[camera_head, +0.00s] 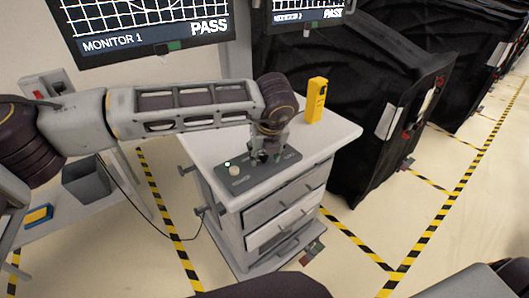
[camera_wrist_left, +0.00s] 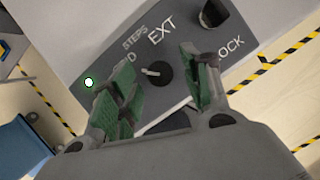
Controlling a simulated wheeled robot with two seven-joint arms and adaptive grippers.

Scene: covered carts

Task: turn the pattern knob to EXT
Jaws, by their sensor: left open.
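The control panel (camera_head: 268,178) is a dark grey box lying on the white cart top. In the left wrist view, the black pattern knob (camera_wrist_left: 157,75) has a white pointer mark, which lies toward the left, on the side of a partly hidden label ending in D. The EXT label (camera_wrist_left: 161,31) is printed above the knob, with STEPS to its left. My left gripper (camera_head: 265,155) is over the panel, open, with its green-padded fingers (camera_wrist_left: 160,70) on either side of the knob. Contact with the knob cannot be told. My right gripper is not in view.
Another black knob (camera_wrist_left: 212,14) and a lit green lamp (camera_wrist_left: 89,82) are on the panel. A yellow device (camera_head: 316,100) stands on the cart (camera_head: 335,137) behind the gripper. Black covered carts (camera_head: 375,110) stand to the right, and a monitor (camera_head: 150,25) is behind.

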